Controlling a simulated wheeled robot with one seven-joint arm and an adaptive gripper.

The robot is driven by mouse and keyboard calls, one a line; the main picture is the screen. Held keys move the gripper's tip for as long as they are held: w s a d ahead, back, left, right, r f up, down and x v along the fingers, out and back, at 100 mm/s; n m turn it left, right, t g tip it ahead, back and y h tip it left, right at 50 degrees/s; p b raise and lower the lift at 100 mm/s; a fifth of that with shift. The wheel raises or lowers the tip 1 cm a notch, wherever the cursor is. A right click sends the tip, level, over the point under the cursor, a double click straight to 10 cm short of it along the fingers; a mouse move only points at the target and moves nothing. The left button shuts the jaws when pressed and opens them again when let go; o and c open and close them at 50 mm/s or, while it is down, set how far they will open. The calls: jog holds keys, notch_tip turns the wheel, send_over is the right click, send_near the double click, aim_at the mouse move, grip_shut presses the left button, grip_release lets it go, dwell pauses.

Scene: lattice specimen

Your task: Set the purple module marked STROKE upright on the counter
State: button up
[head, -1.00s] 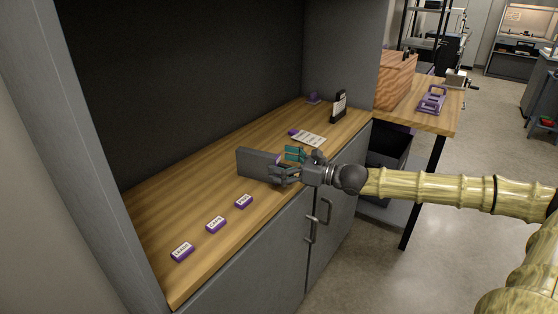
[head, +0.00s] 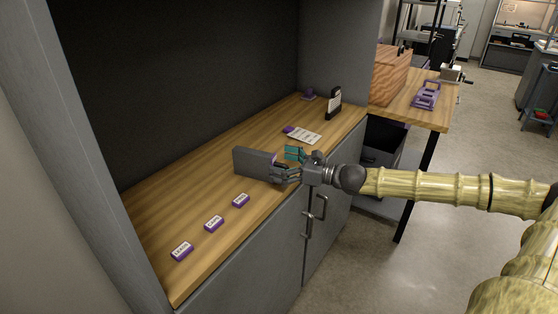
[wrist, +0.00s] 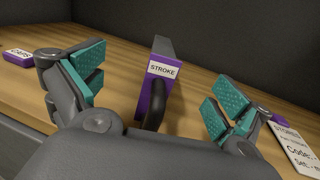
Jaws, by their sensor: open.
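The module marked STROKE (wrist: 163,68) stands on the wooden counter (wrist: 115,80), between and beyond my open fingers in the wrist view. It has a purple front with a white label and a dark handle, and a grey body behind. In the head view the module (head: 254,163) shows as a grey slab standing on its edge near the counter's front. My gripper (head: 287,165) is at its right end, and parts of it hide the purple front there. In the wrist view my gripper (wrist: 150,95) has teal pads spread apart, with a gap on both sides of the module.
Several small purple labelled blocks (head: 214,223) lie in a row at the front left. A white card (head: 305,136) with a purple end lies behind my gripper. A black stand (head: 333,104) is at the far right. Dark cabinet walls close the back.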

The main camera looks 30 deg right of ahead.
jog(key=shift+p+v, duration=2.25)
jog(key=shift+p, duration=1.65)
jog(key=shift+s+d, duration=0.1)
jog(key=shift+s, duration=0.05)
jog(key=v, duration=1.1)
jog(key=shift+s+d, duration=0.2)
jog(key=shift+d, duration=0.1)
